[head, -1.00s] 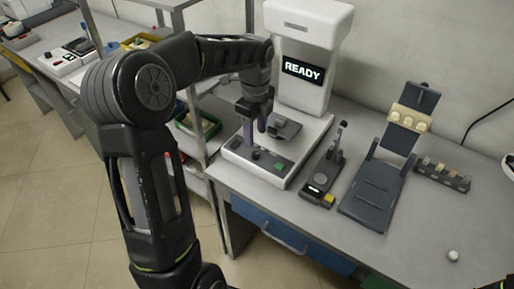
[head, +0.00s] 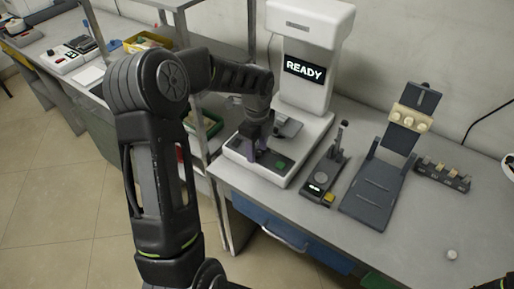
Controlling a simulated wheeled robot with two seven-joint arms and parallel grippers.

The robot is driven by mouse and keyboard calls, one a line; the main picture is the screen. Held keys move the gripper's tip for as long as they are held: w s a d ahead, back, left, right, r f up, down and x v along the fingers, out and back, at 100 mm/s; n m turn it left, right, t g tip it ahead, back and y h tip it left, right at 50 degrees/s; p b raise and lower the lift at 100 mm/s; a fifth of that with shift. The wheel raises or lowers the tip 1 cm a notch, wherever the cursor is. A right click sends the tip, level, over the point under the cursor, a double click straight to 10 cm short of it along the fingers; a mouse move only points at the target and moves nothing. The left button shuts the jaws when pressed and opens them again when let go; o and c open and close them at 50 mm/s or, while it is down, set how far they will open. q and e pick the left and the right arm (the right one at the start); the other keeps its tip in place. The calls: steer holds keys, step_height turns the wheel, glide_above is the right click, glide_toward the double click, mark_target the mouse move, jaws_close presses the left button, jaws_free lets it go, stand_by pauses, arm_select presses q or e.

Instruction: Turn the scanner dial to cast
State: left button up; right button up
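The white scanner (head: 305,100) stands at the back of the grey bench, its screen (head: 305,69) reading READY. My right gripper is out of view; only a bit of my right arm shows at the bottom right corner.
Right of the scanner are a small dark device (head: 323,177) with a yellow button and a dark stand (head: 382,185) holding a cream dental model (head: 411,117). A block holder (head: 442,176) and a small white piece (head: 451,255) lie further right. A shelf rack (head: 215,135) stands left.

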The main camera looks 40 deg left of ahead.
arm_select(q)
jaws_close()
stand_by(0.3)
steer(key=shift+n, duration=0.4)
steer(key=n+b, duration=0.1)
steer(key=n, duration=0.3)
steer(key=shift+b, duration=0.35)
steer(key=n+b, duration=0.1)
steer(key=n, duration=0.3)
steer(key=shift+n, duration=0.3)
steer(key=n+b, duration=0.1)
steer(key=n, duration=0.3)
steer(key=shift+n, duration=2.3)
